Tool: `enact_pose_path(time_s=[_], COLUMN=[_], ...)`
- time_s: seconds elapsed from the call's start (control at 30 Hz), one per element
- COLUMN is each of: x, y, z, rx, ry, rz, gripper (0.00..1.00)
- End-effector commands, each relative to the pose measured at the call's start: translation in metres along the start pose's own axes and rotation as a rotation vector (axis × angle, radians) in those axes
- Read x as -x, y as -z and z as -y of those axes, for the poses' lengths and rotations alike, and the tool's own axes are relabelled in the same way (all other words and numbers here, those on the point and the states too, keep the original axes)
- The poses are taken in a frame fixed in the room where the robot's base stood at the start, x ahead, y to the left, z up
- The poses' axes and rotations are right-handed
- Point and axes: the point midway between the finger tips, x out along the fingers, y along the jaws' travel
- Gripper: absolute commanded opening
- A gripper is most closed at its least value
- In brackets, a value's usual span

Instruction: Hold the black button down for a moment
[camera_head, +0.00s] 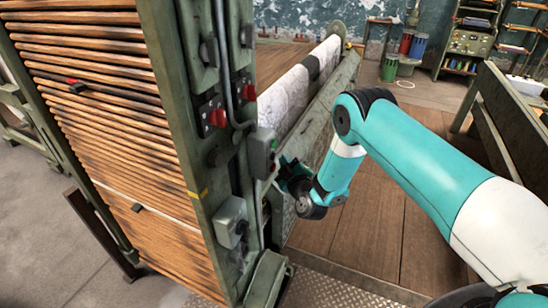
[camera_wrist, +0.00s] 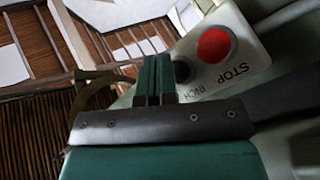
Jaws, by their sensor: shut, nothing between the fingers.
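The black button (camera_wrist: 182,72) sits on a pale control box (camera_wrist: 250,45) in the wrist view, beside a larger red button (camera_wrist: 213,46). The box face reads "STOP" by the red button and "INCH" below. My gripper (camera_wrist: 146,52) is shut and empty. Its fingers are just left of the black button in the picture and partly overlap its edge; I cannot tell whether they touch it. In the head view the control box (camera_head: 261,152) hangs on the green machine post, and my gripper (camera_head: 284,166) is close to its right side. The black button cannot be made out there.
The green post (camera_head: 190,120) carries red switches (camera_head: 217,117) and another grey box (camera_head: 230,222). Wooden slats (camera_head: 100,90) fill the left. A pale roll (camera_head: 300,85) lies behind my gripper. Open wooden floor (camera_head: 375,230) lies below my arm.

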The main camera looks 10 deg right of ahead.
Motion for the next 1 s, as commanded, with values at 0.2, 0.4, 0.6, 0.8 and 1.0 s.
enact_pose_path(time_s=[0.2,0.4,0.6,0.8,1.0], x=[0.004,0.004,0.010,0.023,0.035], y=[-0.003,-0.003,-0.010,-0.019,-0.027], z=[-0.003,-0.003,-0.004,-0.014,-0.025], rx=[0.000,-0.001,0.001,0.001,0.001], ry=[0.000,0.000,-0.002,-0.001,-0.001], rz=[-0.001,-0.001,0.001,-0.002,0.000], gripper=[0.00,0.00,0.00,0.00,0.00])
